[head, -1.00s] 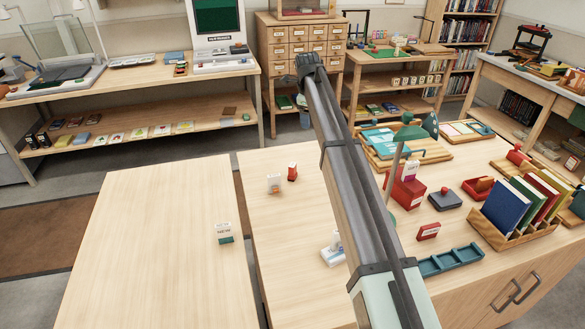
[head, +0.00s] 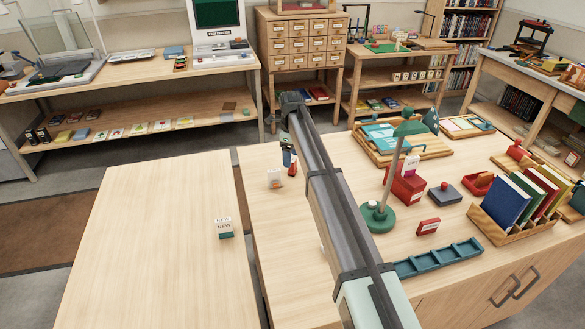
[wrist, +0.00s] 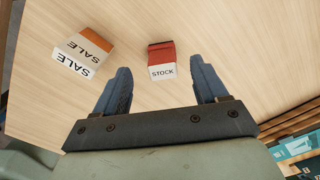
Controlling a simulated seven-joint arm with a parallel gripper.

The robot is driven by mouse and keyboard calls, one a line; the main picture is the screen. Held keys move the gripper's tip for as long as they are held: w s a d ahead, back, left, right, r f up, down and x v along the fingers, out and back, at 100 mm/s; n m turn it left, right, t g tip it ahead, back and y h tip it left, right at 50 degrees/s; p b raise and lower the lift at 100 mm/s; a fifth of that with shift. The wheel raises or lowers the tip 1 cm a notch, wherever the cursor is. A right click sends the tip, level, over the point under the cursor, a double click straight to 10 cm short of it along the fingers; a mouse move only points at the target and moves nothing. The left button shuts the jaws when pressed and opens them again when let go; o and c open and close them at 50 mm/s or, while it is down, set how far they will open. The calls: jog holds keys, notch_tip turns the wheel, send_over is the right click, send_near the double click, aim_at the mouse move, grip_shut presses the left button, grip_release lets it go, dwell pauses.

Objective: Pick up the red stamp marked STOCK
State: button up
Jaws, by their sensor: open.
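The red stamp with a white STOCK label (wrist: 161,60) stands on the light wood table. In the wrist view it lies in line with the gap between my fingertips. In the head view the red stamp (head: 292,171) shows just below my gripper (head: 288,158), which partly covers it. My gripper (wrist: 160,65) is open, with its two blue-grey fingers apart and nothing held. I cannot tell whether the fingertips have reached down around the stamp.
An orange and white SALE stamp (wrist: 82,52) stands close by on the left. A green-bottomed NEW stamp (head: 224,227) is on the left table. A green lamp (head: 378,216), a blue divided tray (head: 440,260) and a book rack (head: 500,230) stand to the right.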

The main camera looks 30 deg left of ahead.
aim_at(293, 167)
jog(key=shift+w+d+f, duration=0.15)
jog(key=shift+f, duration=2.6)
jog(key=shift+c, duration=0.3)
jog(key=c, duration=1.1)
jog(key=shift+r, duration=0.1)
